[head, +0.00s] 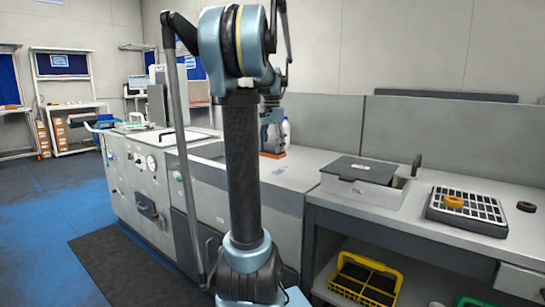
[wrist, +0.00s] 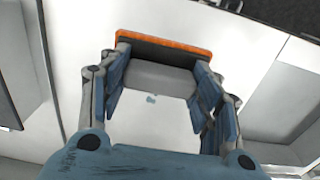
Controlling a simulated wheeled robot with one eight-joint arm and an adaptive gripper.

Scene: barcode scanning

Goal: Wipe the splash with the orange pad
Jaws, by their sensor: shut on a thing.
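The orange pad (wrist: 165,47) shows in the wrist view as an orange strip along a grey body between the two fingers of my gripper (wrist: 158,80). My gripper is shut on this body. In the head view the orange edge of the pad (head: 272,155) shows low under my gripper (head: 271,143), at or close above the light counter. I cannot tell whether it touches. A small blue-grey spot, perhaps the splash (wrist: 151,99), shows on the white surface between the fingers in the wrist view. My arm hides much of the counter around it in the head view.
A white bottle (head: 286,130) stands right behind my gripper. To the right are a grey box with a dark lid (head: 360,171) and a black rack (head: 467,213) with an orange ring (head: 453,202). A yellow crate (head: 365,280) sits below.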

